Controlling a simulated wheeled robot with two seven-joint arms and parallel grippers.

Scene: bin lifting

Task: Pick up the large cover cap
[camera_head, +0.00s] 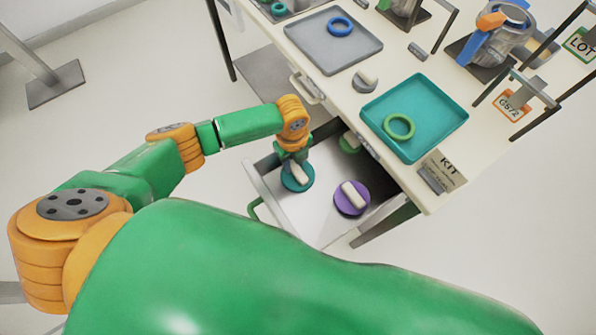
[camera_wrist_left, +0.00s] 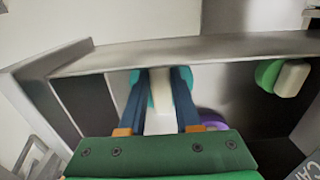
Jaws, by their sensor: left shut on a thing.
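A teal cap (camera_head: 297,184) with a pale raised grip is in the open drawer (camera_head: 327,228), at its left side. My left gripper (camera_head: 297,166) reaches down over it and is shut on its pale grip. In the left wrist view the two fingers (camera_wrist_left: 160,100) stand on either side of the pale grip, with the teal cap (camera_wrist_left: 190,76) behind. A purple cap (camera_head: 352,203) with a pale grip lies to the right in the drawer; part of it shows in the left wrist view. A green cap (camera_head: 350,143) lies at the drawer's back, partly hidden. My right gripper is not in view.
Above the drawer is a table with a teal tray (camera_head: 452,100) holding a green ring (camera_head: 399,126), and a grey tray (camera_head: 310,50) with a blue ring (camera_head: 340,26). A grey cap (camera_head: 366,80) lies between the trays. The drawer walls stand close around my left gripper.

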